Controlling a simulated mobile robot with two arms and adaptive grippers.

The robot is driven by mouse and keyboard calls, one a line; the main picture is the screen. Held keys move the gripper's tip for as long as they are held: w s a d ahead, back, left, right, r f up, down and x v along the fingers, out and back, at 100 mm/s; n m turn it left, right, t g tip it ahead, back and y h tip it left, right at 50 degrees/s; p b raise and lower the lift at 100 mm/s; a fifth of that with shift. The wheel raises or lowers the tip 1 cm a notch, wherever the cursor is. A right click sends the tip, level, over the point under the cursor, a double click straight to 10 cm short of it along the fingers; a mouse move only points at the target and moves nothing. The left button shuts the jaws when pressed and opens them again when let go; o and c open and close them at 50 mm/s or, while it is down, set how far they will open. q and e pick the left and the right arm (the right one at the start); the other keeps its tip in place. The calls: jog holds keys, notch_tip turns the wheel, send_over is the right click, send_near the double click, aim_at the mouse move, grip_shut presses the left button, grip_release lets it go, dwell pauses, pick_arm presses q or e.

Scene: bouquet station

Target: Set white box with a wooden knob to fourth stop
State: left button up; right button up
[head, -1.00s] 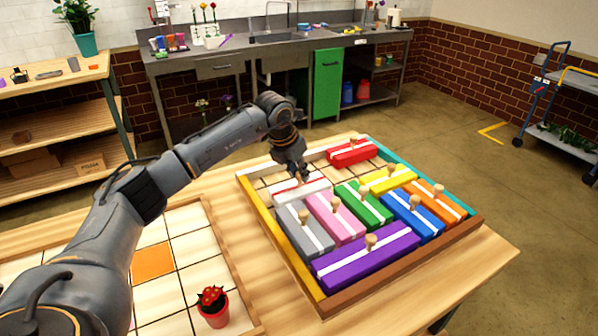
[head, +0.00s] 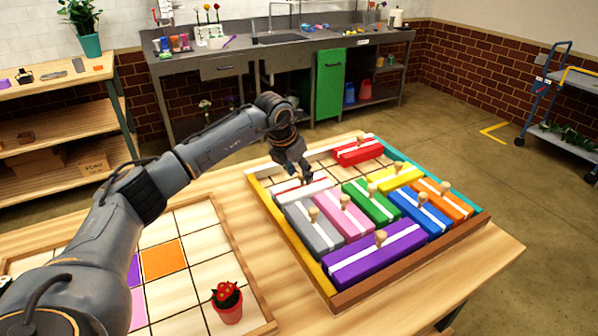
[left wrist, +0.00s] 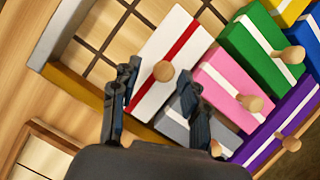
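The white box (head: 312,188) with a red stripe lies in the framed tray (head: 350,296), by its yellow left wall and behind the grey box. In the left wrist view, the white box (left wrist: 166,44) shows its round wooden knob (left wrist: 163,71) near the middle. My left gripper (head: 301,179) is low over the white box. In the left wrist view, the fingers of my left gripper (left wrist: 161,77) are apart, one on each side of the knob. I cannot tell whether they touch it. My right gripper is not in view.
Grey (head: 314,229), pink (head: 345,214), green (head: 370,203), purple (head: 375,254), blue, yellow, orange and red (head: 357,152) knobbed boxes share the tray. Bare grid cells (left wrist: 103,22) lie beside the white box, towards the tray's back.

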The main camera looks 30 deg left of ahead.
pick_arm(q)
jog(key=shift+r, duration=0.2)
jog(key=v, duration=1.1)
jog(key=shift+s+r, duration=0.25)
